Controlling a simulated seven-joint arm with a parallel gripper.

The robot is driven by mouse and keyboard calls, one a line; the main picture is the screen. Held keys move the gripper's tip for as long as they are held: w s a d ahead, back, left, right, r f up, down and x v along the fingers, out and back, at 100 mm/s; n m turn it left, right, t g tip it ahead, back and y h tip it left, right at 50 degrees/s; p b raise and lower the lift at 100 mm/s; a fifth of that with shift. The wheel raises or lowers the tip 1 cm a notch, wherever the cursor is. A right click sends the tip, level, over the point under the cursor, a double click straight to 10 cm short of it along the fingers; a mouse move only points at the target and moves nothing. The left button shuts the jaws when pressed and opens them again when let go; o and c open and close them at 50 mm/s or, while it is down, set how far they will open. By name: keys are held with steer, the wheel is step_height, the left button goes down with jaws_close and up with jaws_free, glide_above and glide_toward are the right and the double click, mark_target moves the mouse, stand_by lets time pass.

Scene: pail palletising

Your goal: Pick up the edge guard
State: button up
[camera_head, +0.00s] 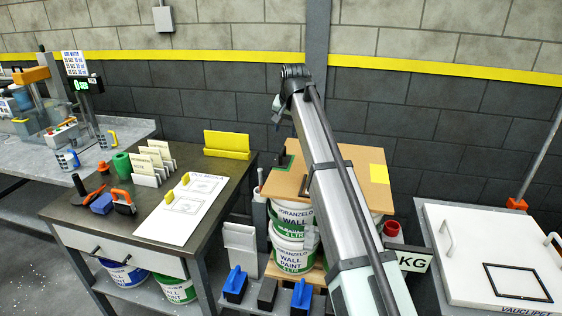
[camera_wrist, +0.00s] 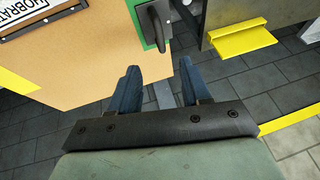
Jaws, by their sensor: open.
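The yellow edge guard (camera_head: 227,144) appears as an angled strip at the back right edge of the dark workbench. In the wrist view, a yellow angled piece (camera_wrist: 241,40), which looks like the same guard, lies at the upper right, beside a grey panel. My gripper (camera_head: 278,110) is raised near the wall, above the back of the pail stack, to the right of the guard and apart from it. In the wrist view, my gripper's blue fingers (camera_wrist: 159,68) are spread with nothing held between them.
A brown board (camera_head: 350,175) tops the stacked paint pails (camera_head: 293,218); a black handle on a green patch (camera_wrist: 155,25) is at its edge near my fingers. The workbench (camera_head: 75,212) holds a white board (camera_head: 182,210) and tools. A white lidded box (camera_head: 470,235) stands at right.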

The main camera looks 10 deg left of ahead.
mark_target(283, 149)
steer(key=x, duration=1.3)
steer(key=shift+w, duration=0.15)
jaws_close()
